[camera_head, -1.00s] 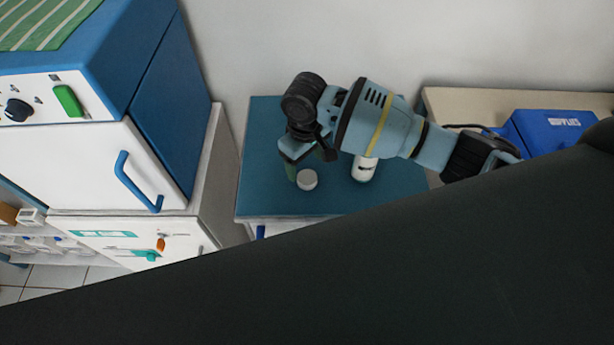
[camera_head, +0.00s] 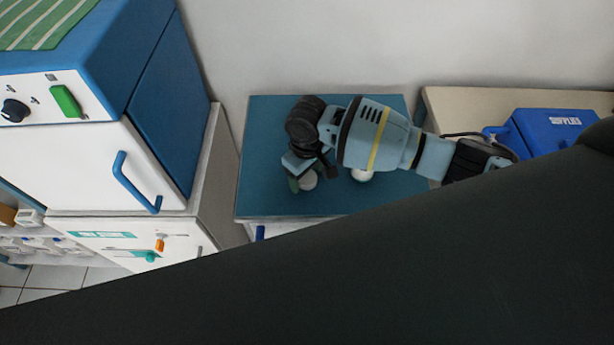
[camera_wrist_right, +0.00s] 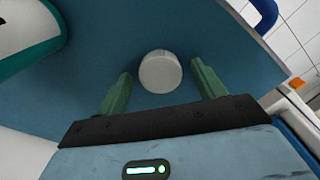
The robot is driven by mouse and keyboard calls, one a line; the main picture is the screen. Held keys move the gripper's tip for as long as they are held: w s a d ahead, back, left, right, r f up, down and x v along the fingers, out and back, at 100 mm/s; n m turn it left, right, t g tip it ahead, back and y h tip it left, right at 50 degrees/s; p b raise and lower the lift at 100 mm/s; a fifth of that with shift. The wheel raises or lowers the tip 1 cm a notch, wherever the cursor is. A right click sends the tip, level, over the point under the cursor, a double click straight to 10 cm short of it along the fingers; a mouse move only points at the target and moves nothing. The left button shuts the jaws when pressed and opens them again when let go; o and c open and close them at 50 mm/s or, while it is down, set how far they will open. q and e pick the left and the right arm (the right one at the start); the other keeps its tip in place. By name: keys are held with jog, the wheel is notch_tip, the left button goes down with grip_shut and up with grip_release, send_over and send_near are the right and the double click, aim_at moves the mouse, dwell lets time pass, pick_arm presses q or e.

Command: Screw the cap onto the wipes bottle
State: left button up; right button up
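The white round cap (camera_head: 308,180) lies on the blue tabletop, partly covered by my right gripper in the head view. In the right wrist view the cap (camera_wrist_right: 160,72) shows whole, between the green fingertips. My right gripper (camera_head: 300,184) is open, pointing down at the cap, with a gap on each side of it. The white wipes bottle (camera_head: 362,175) stands to the right of the cap, mostly hidden behind my right arm. A white and teal part, likely this bottle (camera_wrist_right: 25,30), shows at the upper left of the wrist view. My left gripper is not in view.
The blue-topped cabinet (camera_head: 265,135) has free room around the cap. A white and blue unit with a blue handle (camera_head: 135,180) stands on the left. A blue supplies box (camera_head: 548,130) stands on the right. A dark shape covers the lower right.

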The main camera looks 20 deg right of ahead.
aim_at(307, 178)
jog(key=c, duration=0.9)
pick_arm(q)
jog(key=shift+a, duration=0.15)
pick_arm(e)
jog(key=shift+c, duration=0.2)
jog(key=shift+r, duration=0.1)
